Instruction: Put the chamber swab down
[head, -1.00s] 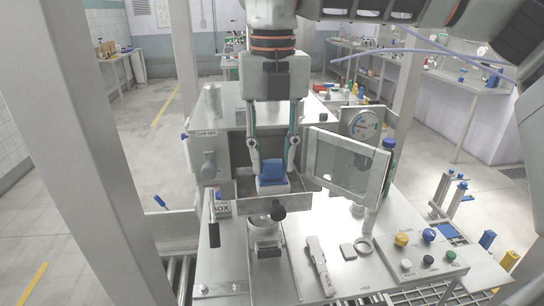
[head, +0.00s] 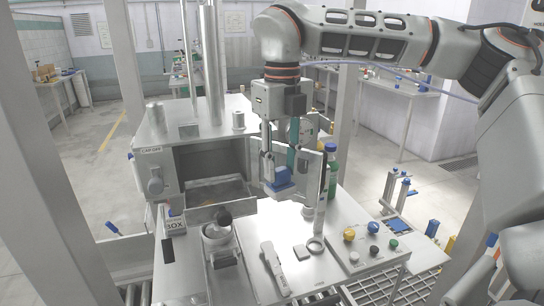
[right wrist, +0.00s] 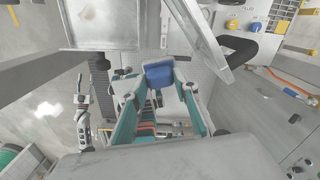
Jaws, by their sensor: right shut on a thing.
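The chamber swab (head: 279,182) is a blue block with a whitish lower part. My right gripper (head: 277,170) is shut on it and holds it above the steel worktop, in front of the open door panel. The swab also shows as a blue block (right wrist: 159,75) between the fingertips in the right wrist view. The chamber (head: 215,192) stands open to the left of the gripper, with a dark interior. The swab is outside it. My left gripper is not in view.
A button panel (head: 370,247) is at the right. A green bottle (head: 331,175) stands behind it.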

